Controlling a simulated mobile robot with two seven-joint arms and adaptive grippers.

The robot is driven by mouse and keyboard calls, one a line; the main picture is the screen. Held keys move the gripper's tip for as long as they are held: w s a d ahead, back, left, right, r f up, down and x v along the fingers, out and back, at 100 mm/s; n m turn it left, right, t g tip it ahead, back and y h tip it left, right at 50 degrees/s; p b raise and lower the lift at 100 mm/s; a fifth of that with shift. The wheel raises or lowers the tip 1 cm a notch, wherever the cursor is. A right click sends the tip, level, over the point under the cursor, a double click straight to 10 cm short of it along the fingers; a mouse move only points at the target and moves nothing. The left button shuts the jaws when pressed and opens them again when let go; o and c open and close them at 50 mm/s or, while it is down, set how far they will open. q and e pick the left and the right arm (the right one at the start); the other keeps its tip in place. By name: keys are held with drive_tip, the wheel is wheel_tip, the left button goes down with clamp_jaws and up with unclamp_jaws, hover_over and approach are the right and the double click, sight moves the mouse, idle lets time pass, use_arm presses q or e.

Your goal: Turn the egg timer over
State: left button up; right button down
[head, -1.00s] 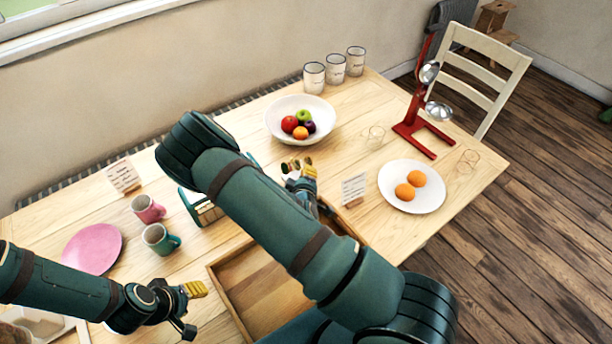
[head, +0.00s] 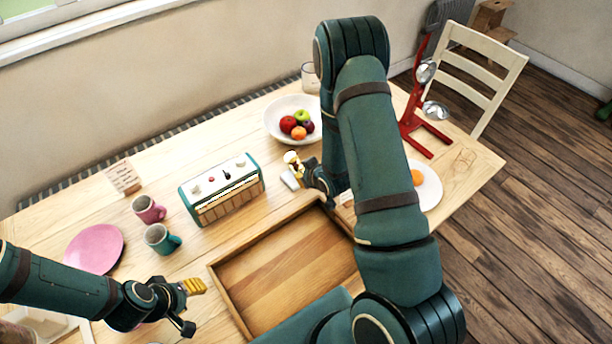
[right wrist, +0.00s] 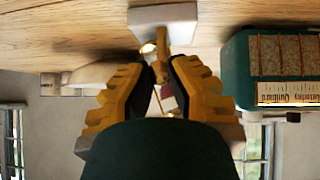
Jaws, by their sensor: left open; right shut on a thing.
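The thing that I take for the egg timer has a pale block-like base (head: 290,180) on the table between the radio and my right arm. In the right wrist view a narrow brass-coloured part (right wrist: 160,58) of it runs from the pale block (right wrist: 163,14) in between the finger pads. My right gripper (head: 297,165) is shut on this part; the fingers and my wrist hide most of it. My left gripper (head: 196,302) is open and empty at the lower left, left of the wooden tray and far from the timer.
A teal radio (head: 222,190) stands left of the timer, and a fruit bowl (head: 275,128) behind it. A wooden tray (head: 228,300) lies in front. Pink (head: 147,209) and teal (head: 160,240) mugs stand left. My right arm partly hides a plate (head: 432,190) with oranges.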

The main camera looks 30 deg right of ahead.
drive_tip(key=shift+w+m+y, duration=0.1)
drive_tip(key=shift+m+y, duration=0.6)
drive_tip(key=shift+y, duration=0.8)
drive_tip(key=c, duration=0.8)
unclamp_jaws()
drive_tip(key=shift+w+f, duration=0.1)
drive_tip(key=shift+o, duration=0.2)
